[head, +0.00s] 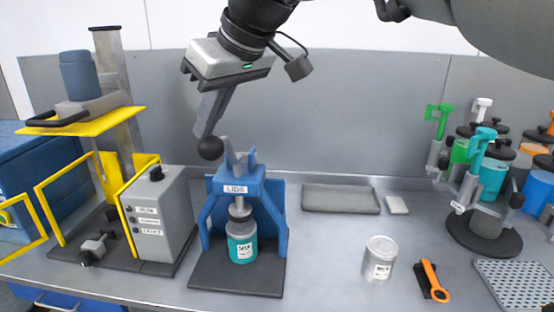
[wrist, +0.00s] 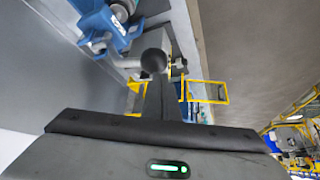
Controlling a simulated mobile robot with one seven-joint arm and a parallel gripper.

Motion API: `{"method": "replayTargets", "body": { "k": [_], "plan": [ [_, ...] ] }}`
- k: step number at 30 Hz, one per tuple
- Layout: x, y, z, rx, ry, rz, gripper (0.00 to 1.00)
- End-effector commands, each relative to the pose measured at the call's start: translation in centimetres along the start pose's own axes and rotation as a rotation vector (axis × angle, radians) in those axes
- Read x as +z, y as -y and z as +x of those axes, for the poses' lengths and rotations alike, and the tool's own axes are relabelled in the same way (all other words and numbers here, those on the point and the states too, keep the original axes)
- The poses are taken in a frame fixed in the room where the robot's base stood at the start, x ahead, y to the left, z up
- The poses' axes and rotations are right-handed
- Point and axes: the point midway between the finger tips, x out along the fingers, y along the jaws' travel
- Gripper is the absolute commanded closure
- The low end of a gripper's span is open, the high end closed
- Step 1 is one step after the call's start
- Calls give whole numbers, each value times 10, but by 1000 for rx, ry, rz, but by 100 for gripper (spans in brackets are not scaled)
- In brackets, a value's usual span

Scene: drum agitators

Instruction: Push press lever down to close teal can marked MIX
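The teal can (head: 242,250) with a white label stands upright on the base of the blue press (head: 236,188) marked LIDS, under its ram. The ram's dark end (head: 240,212) is at the can's top; whether it touches a lid is unclear. The press lever's black ball knob (head: 210,148) sits up and left of the press head and shows in the wrist view (wrist: 153,60). My gripper (head: 207,132) points down with its fingers together, tips right above the knob. I cannot tell whether they touch it. Nothing is held.
A grey control box (head: 160,220) and yellow-guarded machine (head: 85,120) stand left of the press. A grey can (head: 380,260), an orange-handled tool (head: 433,280) and a stand of coloured agitators (head: 483,232) are at right. A grey tray (head: 340,198) lies behind.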

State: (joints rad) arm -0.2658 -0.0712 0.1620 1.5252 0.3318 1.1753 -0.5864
Motion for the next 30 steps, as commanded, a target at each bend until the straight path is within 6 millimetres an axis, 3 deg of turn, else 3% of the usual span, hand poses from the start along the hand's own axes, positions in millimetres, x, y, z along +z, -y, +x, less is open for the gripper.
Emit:
{"method": "replayTargets", "body": {
  "k": [11, 30],
  "plan": [
    [-11, -4, -13, 0, 0, 0, 100],
    [-47, -4, -65, 0, 0, -1, 100]
  ]
}}
